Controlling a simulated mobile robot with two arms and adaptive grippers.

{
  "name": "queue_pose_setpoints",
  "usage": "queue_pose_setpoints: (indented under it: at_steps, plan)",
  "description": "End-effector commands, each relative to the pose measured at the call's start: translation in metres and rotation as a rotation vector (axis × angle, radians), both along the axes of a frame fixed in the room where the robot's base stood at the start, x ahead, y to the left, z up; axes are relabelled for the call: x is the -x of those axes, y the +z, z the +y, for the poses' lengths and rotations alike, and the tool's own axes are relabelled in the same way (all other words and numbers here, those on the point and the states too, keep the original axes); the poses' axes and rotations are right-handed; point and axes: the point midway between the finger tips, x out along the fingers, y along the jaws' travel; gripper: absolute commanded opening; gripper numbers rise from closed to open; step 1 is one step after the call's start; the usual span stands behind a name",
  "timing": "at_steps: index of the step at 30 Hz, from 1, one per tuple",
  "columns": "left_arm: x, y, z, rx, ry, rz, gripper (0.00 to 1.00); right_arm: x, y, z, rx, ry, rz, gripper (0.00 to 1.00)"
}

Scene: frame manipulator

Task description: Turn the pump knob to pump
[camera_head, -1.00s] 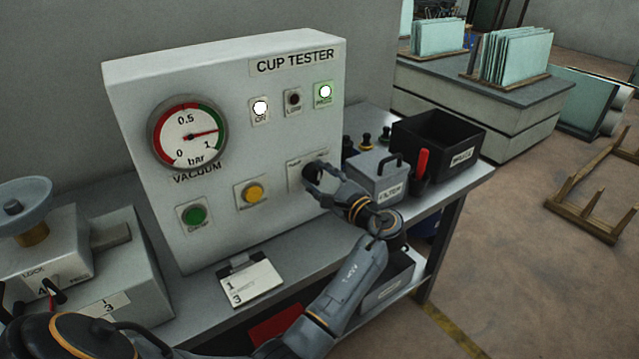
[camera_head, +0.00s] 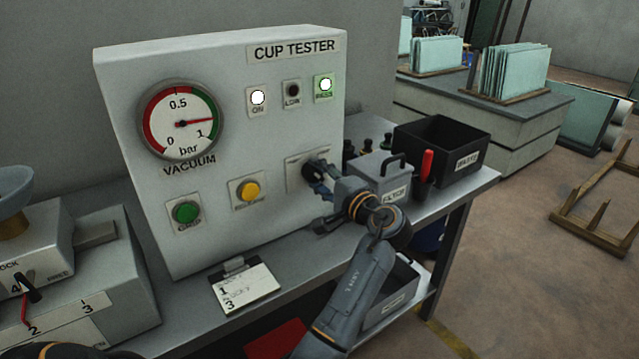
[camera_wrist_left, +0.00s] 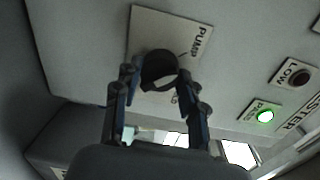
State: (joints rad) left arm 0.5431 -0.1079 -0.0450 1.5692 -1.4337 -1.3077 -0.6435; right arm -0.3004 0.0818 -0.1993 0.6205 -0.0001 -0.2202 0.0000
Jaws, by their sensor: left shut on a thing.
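The pump knob is a dark round knob (camera_wrist_left: 158,70) on a pale plate (camera_wrist_left: 190,20) marked PUMP; in the wrist view the plate's other marking is mostly hidden. In the head view the plate (camera_head: 294,172) sits at the lower right of the CUP TESTER panel (camera_head: 225,125), and the knob is largely covered by my gripper. My left gripper (camera_head: 318,178) is shut on the knob, with its fingers (camera_wrist_left: 160,82) on both sides of it in the wrist view. The vacuum gauge needle (camera_head: 195,123) points near 1 bar. The right gripper cannot be made out.
The ON lamp (camera_head: 258,97) and the green PASS lamp (camera_head: 325,85) are lit; the LOW lamp (camera_head: 292,90) is dark. A green button (camera_head: 187,212) and yellow button (camera_head: 250,191) are left of the knob. A grey filter box (camera_head: 383,178) stands close right of my gripper.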

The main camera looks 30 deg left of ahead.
Motion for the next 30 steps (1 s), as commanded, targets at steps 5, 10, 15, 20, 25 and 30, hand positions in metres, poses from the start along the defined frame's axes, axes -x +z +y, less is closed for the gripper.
queue_pose_setpoints:
  at_steps: [5,10,15,20,25,30]
  plan:
    - [-0.0003,0.0003,0.0004,0.019,-0.001,-0.052,0.10,0.0001,-0.0065,0.0000,0.000,0.000,0.000,0.64]
    - [-0.0003,0.0011,0.0005,0.027,-0.001,-0.071,0.10,0.0001,-0.0078,0.0000,0.000,0.000,0.000,0.64]
    - [-0.0002,0.0016,0.0005,0.029,-0.001,-0.076,0.10,0.0002,-0.0077,0.0002,0.000,0.000,0.000,0.64]
    - [-0.0002,0.0018,0.0005,0.029,-0.001,-0.076,0.10,0.0001,-0.0077,0.0006,-0.001,0.000,0.000,0.64]
    - [-0.0002,0.0016,0.0004,0.029,-0.001,-0.075,0.64,0.0002,-0.0077,0.0015,-0.002,0.000,0.000,0.64]
    - [-0.0001,0.0010,0.0003,0.029,-0.001,-0.073,0.64,0.0002,-0.0078,0.0031,-0.004,-0.001,0.000,0.64]
